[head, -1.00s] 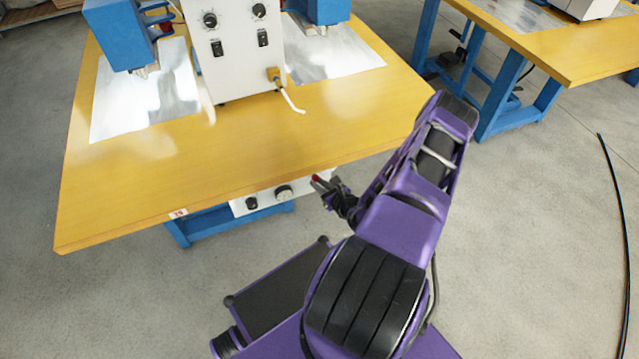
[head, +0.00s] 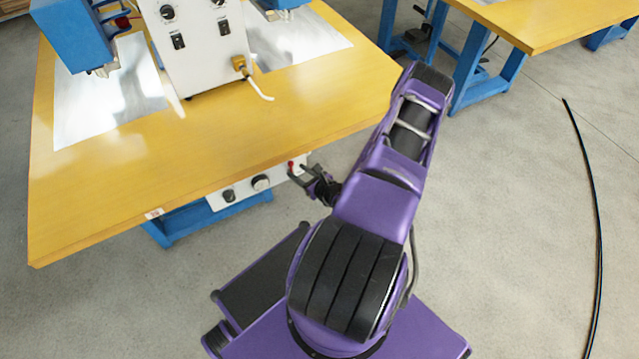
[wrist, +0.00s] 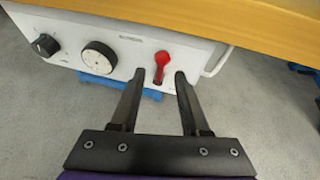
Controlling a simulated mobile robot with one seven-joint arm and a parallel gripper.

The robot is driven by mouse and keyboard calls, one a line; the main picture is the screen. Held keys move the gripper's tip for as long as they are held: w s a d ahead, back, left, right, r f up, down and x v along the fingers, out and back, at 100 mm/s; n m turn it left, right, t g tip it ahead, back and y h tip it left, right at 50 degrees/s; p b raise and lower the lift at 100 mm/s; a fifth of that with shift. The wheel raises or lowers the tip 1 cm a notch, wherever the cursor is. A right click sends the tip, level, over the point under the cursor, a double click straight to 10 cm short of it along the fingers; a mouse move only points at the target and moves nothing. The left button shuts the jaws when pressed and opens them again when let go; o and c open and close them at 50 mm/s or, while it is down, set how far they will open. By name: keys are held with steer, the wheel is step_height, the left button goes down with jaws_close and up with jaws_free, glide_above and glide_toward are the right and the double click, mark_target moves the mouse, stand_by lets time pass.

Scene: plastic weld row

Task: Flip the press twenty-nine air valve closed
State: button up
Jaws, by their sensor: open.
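A red valve lever (wrist: 162,64) sits at the right end of a white control panel (wrist: 130,40) under the table edge. In the wrist view its handle hangs roughly downward. My gripper (wrist: 160,76) is open, with one finger on each side of the lever in the picture; I cannot tell whether either touches it. In the head view my gripper (head: 301,178) is at the right end of the panel (head: 240,187), where a small red spot of the lever (head: 291,165) shows.
A black knob (wrist: 45,45) and a round white dial (wrist: 99,57) are left of the lever. The yellow tabletop (head: 230,135) overhangs the panel, with a white machine (head: 200,45) on it. A grey hose or handle (wrist: 217,62) is at right. Open floor lies right, with a black cable (head: 590,190).

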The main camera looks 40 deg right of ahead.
steer(key=v, duration=1.4)
steer(key=shift+s, duration=0.25)
steer(key=shift+d+r, duration=0.1)
steer(key=shift+r, duration=0.05)
